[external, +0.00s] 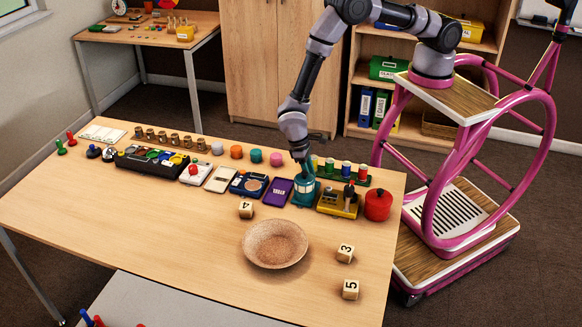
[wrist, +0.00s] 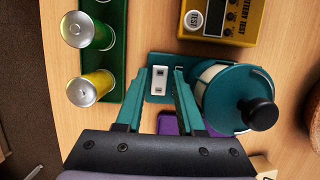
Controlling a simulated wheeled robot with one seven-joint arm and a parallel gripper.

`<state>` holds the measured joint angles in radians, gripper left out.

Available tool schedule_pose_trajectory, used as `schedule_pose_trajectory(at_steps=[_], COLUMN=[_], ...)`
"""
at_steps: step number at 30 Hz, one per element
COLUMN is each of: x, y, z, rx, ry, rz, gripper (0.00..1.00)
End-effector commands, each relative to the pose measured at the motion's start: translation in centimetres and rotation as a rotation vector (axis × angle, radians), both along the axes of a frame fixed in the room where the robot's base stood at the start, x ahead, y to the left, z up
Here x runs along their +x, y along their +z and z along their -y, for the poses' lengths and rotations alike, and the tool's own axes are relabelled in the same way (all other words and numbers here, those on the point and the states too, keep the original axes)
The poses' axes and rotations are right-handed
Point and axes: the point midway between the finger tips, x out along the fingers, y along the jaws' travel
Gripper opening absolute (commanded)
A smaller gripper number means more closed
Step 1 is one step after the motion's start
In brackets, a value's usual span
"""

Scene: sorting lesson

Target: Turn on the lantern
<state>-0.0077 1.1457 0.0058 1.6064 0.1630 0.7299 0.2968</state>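The lantern (external: 303,192) stands on the table, teal with a pale band. In the wrist view the lantern (wrist: 215,75) shows from above, with a dark knob on its teal top. A flat teal plate beside it carries a white rocker switch (wrist: 158,79). I cannot tell whether the lantern is lit. My gripper (wrist: 160,74) is open and empty, its two teal fingers apart on either side of the switch in that view. The gripper (external: 302,165) is at the lantern in the external view; its fingertips are hard to make out there, and contact cannot be told.
A yellow battery tester (wrist: 222,18) and a green rack (wrist: 108,45) with batteries stand close by. A purple box (external: 278,192) is left of the lantern, a red pot (external: 378,205) to the right. A bowl (external: 275,245) and number cubes lie in front, with bare table around them.

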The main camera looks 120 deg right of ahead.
Motion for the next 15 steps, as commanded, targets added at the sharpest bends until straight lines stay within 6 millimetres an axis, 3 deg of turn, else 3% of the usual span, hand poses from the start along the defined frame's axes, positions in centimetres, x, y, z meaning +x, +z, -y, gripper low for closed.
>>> schedule_pose_trajectory(at_steps=[5,15], x=[0.3,1.7], y=[1.2,7.6], z=[0.3,1.7], rx=[-0.001,0.0], ry=[0.0,-0.002], rz=[0.002,0.003], gripper=[0.38,0.38])
